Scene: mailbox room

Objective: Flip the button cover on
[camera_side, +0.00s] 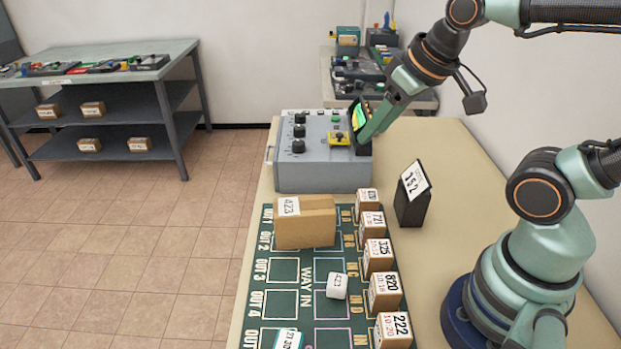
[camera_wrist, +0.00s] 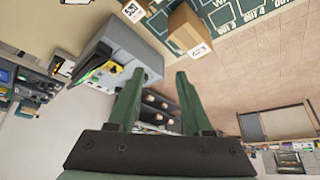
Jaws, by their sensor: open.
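A grey control box (camera_side: 325,177) stands at the far end of the table. The yellow button cover (camera_side: 339,139) is on its top, toward the right side; whether it is up or down is too small to tell. It also shows in the wrist view (camera_wrist: 104,70), left of my fingers. My gripper (camera_side: 364,136) points down beside the box's small screen (camera_side: 359,114), just right of the cover, and overlaps the screen's edge in the side view. In the wrist view my gripper (camera_wrist: 156,75) is open, with nothing between the fingers.
Black knobs (camera_side: 299,132) and a green button (camera_side: 336,119) share the box top. A cardboard box (camera_side: 305,225), several small numbered boxes (camera_side: 378,255) and a white cube (camera_side: 337,286) are on the green mat (camera_side: 283,270). A black label stand (camera_side: 411,195) is nearer my base.

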